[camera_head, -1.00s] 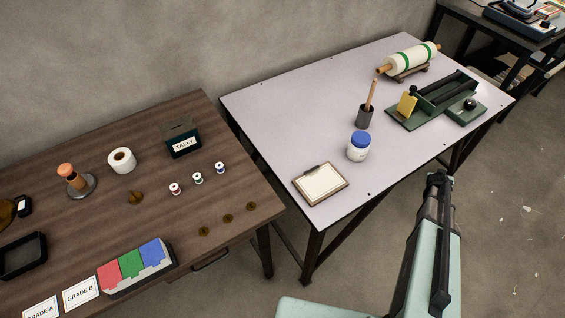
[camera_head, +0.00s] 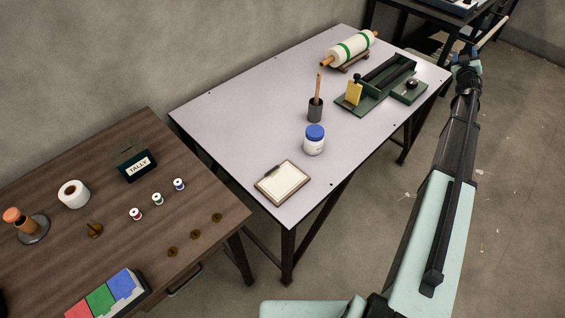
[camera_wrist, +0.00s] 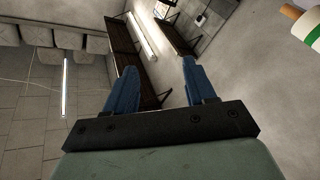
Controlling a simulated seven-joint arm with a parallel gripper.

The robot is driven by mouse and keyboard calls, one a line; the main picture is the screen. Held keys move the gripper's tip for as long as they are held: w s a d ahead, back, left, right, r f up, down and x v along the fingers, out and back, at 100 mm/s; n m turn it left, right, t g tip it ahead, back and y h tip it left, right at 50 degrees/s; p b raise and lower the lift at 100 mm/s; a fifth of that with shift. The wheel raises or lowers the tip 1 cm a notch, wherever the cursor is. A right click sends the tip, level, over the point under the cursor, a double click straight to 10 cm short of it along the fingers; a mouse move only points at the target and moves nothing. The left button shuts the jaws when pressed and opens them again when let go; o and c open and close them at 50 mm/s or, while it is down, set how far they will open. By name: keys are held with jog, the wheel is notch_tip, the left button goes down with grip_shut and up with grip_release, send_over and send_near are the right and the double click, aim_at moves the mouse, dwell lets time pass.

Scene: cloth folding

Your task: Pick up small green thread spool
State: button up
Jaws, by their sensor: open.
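The small green thread spool (camera_head: 157,199) stands on the brown wooden table, between a red spool (camera_head: 136,214) and a blue spool (camera_head: 179,184). My gripper (camera_head: 466,62) is far off at the upper right, beyond the right end of the pale table and well away from the spools. In the wrist view its two blue fingers (camera_wrist: 156,85) are spread apart with nothing between them. The spools do not show in the wrist view.
Brass pieces (camera_head: 195,237) lie in front of the spools. A tally box (camera_head: 133,163) and white roll (camera_head: 74,194) stand behind and left. The pale table (camera_head: 225,125) holds a clipboard (camera_head: 283,183), a blue-lidded jar (camera_head: 314,141), a brush cup (camera_head: 315,110) and a green device (camera_head: 375,88).

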jog(key=w+a+r+n+g+y, duration=0.1)
jog(key=w+a+r+n, duration=0.2)
jog(key=a, duration=1.3)
jog(key=w+a+n+g, duration=0.2)
jog(key=w+a, duration=0.2)
jog(key=a, duration=1.1)
jog(key=s+a+f+n+g+y, duration=0.1)
jog(key=s+a+n, duration=0.2)
jog(key=a, duration=0.8)
jog(key=s+a+n+g+y, duration=0.1)
jog(key=s+a+n+g, duration=0.15)
jog(key=a, duration=0.95)
jog(key=s+a+f+n+g+y, duration=0.1)
jog(key=s+a+n+y, duration=0.15)
jog(key=a, duration=0.85)
jog(key=s+a+f+n+g, duration=0.1)
jog(key=s+a+n+g, duration=0.35)
jog(key=s+a, duration=0.9)
jog(key=n+g, duration=0.6)
jog(key=n, duration=1.1)
send_over(155, 195)
jog(key=shift+y, duration=0.35)
jog(key=shift+s+d+f, duration=0.1)
jog(key=shift+d+f, duration=0.05)
jog(key=shift+f, duration=3)
jog(key=shift+s+d+f, duration=0.1)
jog(key=shift+f, duration=3)
